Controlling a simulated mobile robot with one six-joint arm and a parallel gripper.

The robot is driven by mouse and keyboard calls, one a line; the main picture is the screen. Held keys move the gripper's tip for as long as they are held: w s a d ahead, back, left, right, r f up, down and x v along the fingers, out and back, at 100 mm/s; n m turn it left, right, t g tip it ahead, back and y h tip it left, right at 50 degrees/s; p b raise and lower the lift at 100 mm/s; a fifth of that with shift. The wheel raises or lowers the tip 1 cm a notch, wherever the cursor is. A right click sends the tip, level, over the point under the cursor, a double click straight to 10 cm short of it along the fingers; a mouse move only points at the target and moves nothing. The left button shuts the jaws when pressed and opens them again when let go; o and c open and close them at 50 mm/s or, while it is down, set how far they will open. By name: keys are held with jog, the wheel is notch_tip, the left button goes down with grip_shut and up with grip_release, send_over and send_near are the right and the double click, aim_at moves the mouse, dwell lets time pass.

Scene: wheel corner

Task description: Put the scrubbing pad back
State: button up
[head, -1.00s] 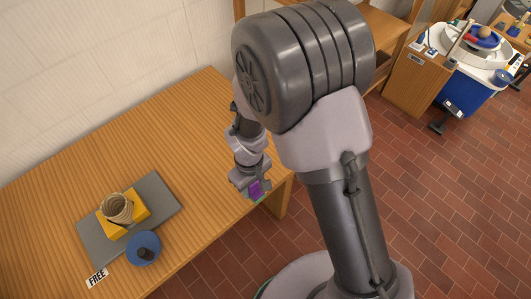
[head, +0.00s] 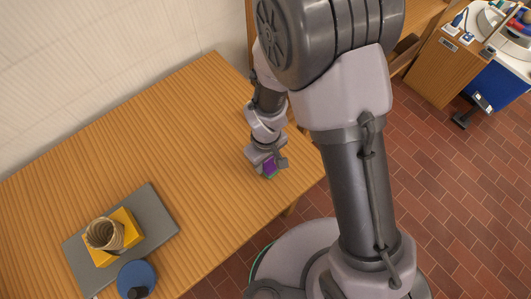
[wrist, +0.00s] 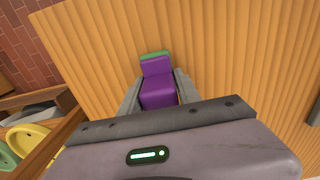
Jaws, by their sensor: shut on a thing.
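The scrubbing pad (wrist: 158,85), purple with a green strip along one end, is held between the two fingers of my gripper (wrist: 158,92) in the wrist view. In the head view the pad (head: 269,166) shows as a small purple and green piece at the tip of my gripper (head: 268,163), over the right part of the wooden table (head: 190,120). My gripper is shut on the pad. I cannot tell whether the pad touches the tabletop.
On the table's left part, a grey board (head: 157,213) carries a yellow block (head: 129,224) and a coiled tan roll (head: 104,234). A blue disc with a dark knob (head: 136,275) lies beside it. The table's middle is clear. A wooden cabinet (head: 436,68) stands at the upper right.

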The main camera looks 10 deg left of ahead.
jog(key=shift+s+d+r, duration=0.1)
jog(key=shift+s+r, duration=0.25)
jog(key=shift+f, duration=0.4)
jog(key=o, duration=1.2)
jog(key=shift+r, duration=0.1)
notch_tip(320, 180, up, 18)
jog(key=p, duration=0.9)
jog(key=w+d+r+m+t+y, duration=0.1)
jog(key=d+r+m, duration=0.25)
jog(key=r, duration=0.35)
jog(key=d+r+m+t, duration=0.1)
jog(key=d+r+m, duration=0.25)
jog(key=r, duration=0.25)
jog(key=shift+s+d+r+m+t+y+b, duration=0.15)
jog(key=shift+s+d+r+m+t+b, duration=0.45)
jog(key=shift+s+d+r+m, duration=0.8)
jog(key=shift+s+d+r+m+t+y+b, duration=0.3)
jog(key=shift+s+d+r+m+t, duration=0.35)
jog(key=shift+s+d+r+m, duration=0.75)
jog(key=shift+s+d+r+m+t+y+b, duration=0.1)
jog(key=shift+s+d+r+m+t+b, duration=0.7)
jog(key=shift+d, duration=0.9)
